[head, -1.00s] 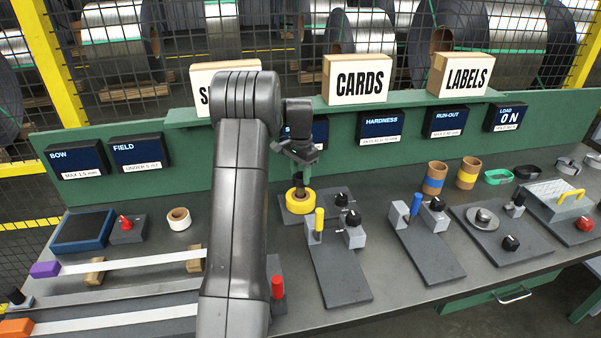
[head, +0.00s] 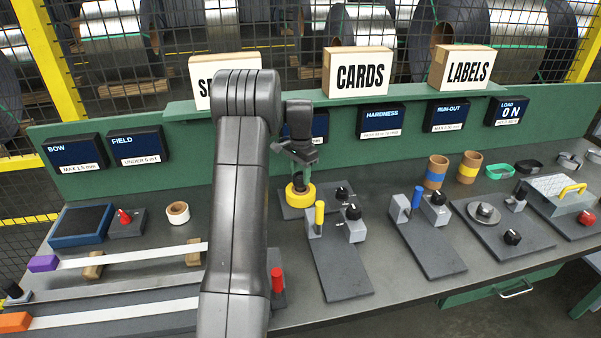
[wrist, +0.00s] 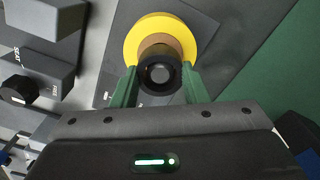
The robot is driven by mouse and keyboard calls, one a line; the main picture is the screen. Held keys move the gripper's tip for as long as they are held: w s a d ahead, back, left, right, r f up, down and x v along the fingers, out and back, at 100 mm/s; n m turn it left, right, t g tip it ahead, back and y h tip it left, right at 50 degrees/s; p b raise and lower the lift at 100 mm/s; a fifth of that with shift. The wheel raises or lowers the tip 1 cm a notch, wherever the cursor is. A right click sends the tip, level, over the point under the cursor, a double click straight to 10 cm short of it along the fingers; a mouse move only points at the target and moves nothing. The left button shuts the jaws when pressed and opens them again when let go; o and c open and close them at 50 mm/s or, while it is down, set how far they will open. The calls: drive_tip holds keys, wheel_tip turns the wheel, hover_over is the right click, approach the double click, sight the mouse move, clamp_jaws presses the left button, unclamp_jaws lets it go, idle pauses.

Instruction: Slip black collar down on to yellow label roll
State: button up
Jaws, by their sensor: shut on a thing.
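The yellow label roll (head: 302,200) lies flat on a grey plate at the back of the bench. In the wrist view the roll (wrist: 136,40) shows its brown core. My gripper (head: 299,168) is above the roll, pointing down. Its green fingers are shut on the black collar (head: 298,181), one on each side of it. In the wrist view the collar (wrist: 145,75) is a dark ring with a grey round face in its middle, overlapping the near side of the core. I cannot tell whether the collar touches the roll.
A fixture with a yellow handle (head: 319,215) and a black knob (head: 353,212) stands close right of the roll. The green back panel (head: 235,172) rises behind.

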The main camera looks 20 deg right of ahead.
drive_tip(key=shift+f+b, duration=0.6)
drive_tip(key=shift+f, duration=0.6)
drive_tip(key=o, duration=1.1)
wheel_tip(320, 180, up, 14)
drive_tip(key=shift+f+b, duration=0.1)
drive_tip(key=shift+b, duration=0.7)
wheel_tip(320, 180, down, 14)
drive_tip(key=shift+r+p, duration=0.1)
drive_tip(key=shift+p, duration=0.8)
drive_tip(key=shift+r, duration=0.35)
